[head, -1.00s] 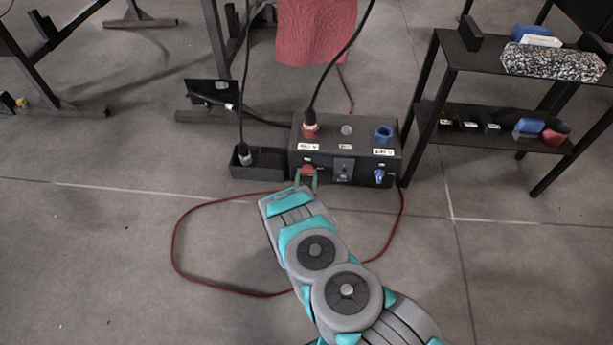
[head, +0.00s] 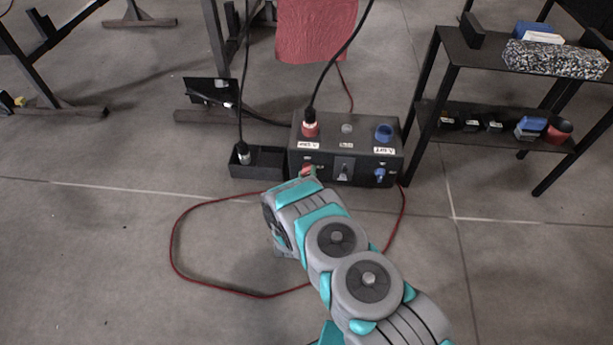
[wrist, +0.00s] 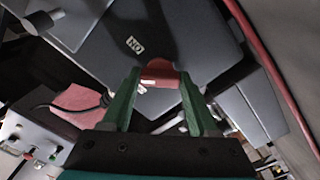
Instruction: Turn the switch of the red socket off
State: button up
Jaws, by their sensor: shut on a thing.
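The dark power box (head: 347,156) stands on the floor with a red socket (head: 310,129) on its top left and a black cable plugged into it. The red switch (head: 306,170) is on the front face below that socket. In the wrist view the red switch (wrist: 160,74) sits between the green fingers of my gripper (wrist: 159,84), which is shut on it. In the head view my gripper (head: 304,176) partly hides the switch.
A blue socket (head: 384,133) and a blue switch (head: 380,174) are on the right of the box. A black tray (head: 268,171) with a plug is on its left. A black shelf (head: 480,60) stands to the right. A red cable (head: 172,250) loops over the floor.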

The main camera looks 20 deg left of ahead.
jog(key=n+b, duration=0.1)
jog(key=n, duration=0.3)
jog(key=n+b, duration=0.1)
jog(key=n, duration=0.4)
jog(key=shift+b, duration=0.35)
jog(key=shift+n, duration=0.4)
jog(key=o, duration=1.4)
jog(key=shift+p+v, duration=0.4)
jog(key=shift+v, duration=3.5)
jog(key=shift+s, duration=0.1)
